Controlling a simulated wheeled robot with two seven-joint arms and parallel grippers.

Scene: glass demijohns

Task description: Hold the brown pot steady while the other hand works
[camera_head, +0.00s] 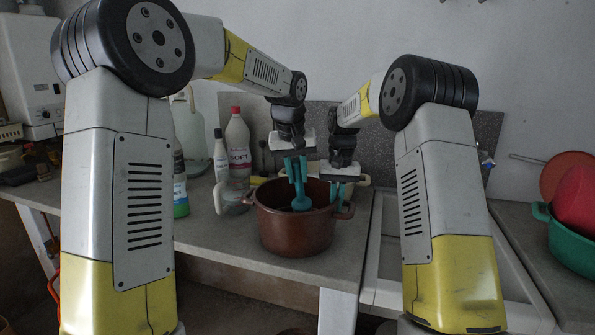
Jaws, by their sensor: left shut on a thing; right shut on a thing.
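The brown pot (296,236) stands upright on the grey counter, near its front edge, with a handle on each side. My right gripper (339,198) is at the pot's right rim, shut on the right handle (345,212). My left gripper (299,180) is above the pot opening and points down into it. It is shut on a teal utensil (301,203), whose rounded lower end shows inside the pot. Gripper fingers and utensil have much the same colour, so where one ends is hard to tell. The pot's bottom inside is hidden.
A white sink (385,250) lies right of the pot. A green basin (575,243) stands far right.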

